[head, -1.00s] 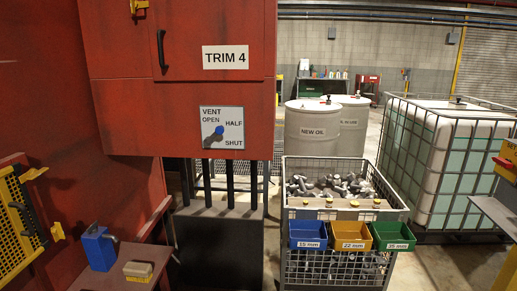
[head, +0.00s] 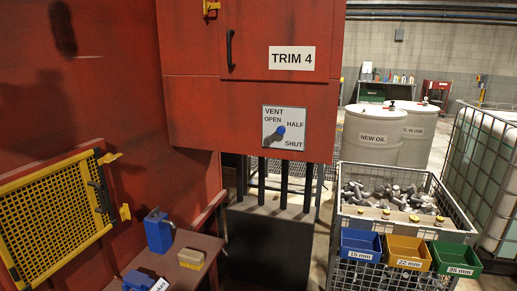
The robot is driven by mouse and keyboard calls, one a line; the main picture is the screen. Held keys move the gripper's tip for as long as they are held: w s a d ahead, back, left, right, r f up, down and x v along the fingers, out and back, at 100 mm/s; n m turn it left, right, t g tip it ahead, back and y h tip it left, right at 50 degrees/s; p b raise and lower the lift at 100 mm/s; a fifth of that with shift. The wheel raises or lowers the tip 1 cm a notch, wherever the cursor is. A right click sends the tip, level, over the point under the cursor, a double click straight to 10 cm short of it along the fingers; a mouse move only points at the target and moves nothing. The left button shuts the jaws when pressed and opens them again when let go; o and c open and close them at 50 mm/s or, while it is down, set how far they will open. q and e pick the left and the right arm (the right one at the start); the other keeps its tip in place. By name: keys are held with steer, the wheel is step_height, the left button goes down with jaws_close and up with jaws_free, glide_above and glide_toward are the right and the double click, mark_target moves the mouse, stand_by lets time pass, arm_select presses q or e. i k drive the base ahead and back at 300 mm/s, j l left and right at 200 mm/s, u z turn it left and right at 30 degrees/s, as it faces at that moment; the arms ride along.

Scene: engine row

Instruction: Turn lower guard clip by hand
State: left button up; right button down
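A yellow mesh guard (head: 55,210) in a yellow frame is on the red wall at the left of the head view. A black handle (head: 99,196) is on its right side. The lower guard clip (head: 125,212) is a small yellow piece just right of the frame, near its lower right corner, and looks roughly upright. The upper guard clip (head: 109,157) is a similar yellow piece at the upper right corner, pointing sideways. Whether either clip overlaps the frame is hard to tell. Neither of my grippers is in view.
Below the guard, a brown bench (head: 205,250) holds a blue can (head: 159,230), a tan block (head: 191,258) and a labelled blue item (head: 138,282). A red TRIM 4 cabinet (head: 200,45) with a vent lever stands ahead. A wire crate of bolts (head: 345,210) is at right.

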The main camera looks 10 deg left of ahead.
mark_target(124, 211)
steer(key=u, duration=0.45)
steer(key=k+u, duration=0.15)
steer(key=u, duration=0.3)
steer(key=k+l+u, duration=0.1)
steer(key=u, duration=0.35)
